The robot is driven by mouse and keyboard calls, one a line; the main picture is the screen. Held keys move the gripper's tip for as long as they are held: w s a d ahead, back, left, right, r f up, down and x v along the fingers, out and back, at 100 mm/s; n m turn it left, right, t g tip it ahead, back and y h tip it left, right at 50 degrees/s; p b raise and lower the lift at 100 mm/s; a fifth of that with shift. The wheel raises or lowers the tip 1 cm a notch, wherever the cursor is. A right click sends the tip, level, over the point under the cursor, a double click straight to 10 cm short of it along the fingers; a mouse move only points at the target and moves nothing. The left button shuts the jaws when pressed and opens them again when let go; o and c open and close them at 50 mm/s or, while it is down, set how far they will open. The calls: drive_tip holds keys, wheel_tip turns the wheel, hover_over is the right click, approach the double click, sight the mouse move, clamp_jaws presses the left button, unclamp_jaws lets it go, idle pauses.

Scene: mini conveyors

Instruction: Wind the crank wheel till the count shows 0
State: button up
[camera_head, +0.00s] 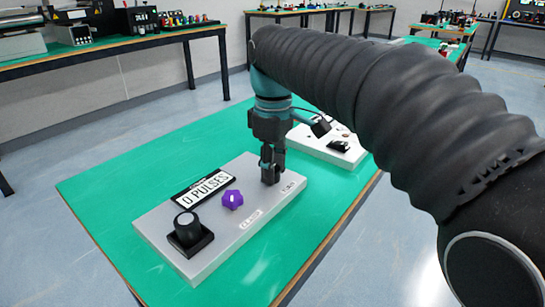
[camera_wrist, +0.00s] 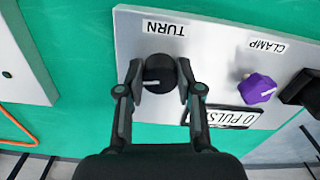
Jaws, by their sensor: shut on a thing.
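The crank wheel is a small black round knob (camera_wrist: 160,73) with a white mark, beside the "TURN" label on a grey panel (camera_head: 160,232). My gripper (camera_head: 270,172) points down over the panel's far right part, and its fingers hide most of the knob in the head view. In the wrist view my gripper (camera_wrist: 160,85) has one finger on each side of the knob, shut on it.
A purple clamp knob (camera_head: 232,199) stands on the panel between the display and the "CLAMP" label. A black knob on a square base (camera_head: 189,234) sits at the near left. Another grey panel (camera_head: 318,147) lies behind my gripper. The green table (camera_head: 110,190) is bare at left.

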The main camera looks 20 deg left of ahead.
drive_tip(key=shift+n+p, duration=0.35)
drive_tip(key=shift+n, duration=0.25)
drive_tip(key=o, duration=1.2)
drive_tip(key=shift+c, duration=0.2)
wheel_tip(320, 180, up, 12)
drive_tip(key=shift+w, duration=0.1)
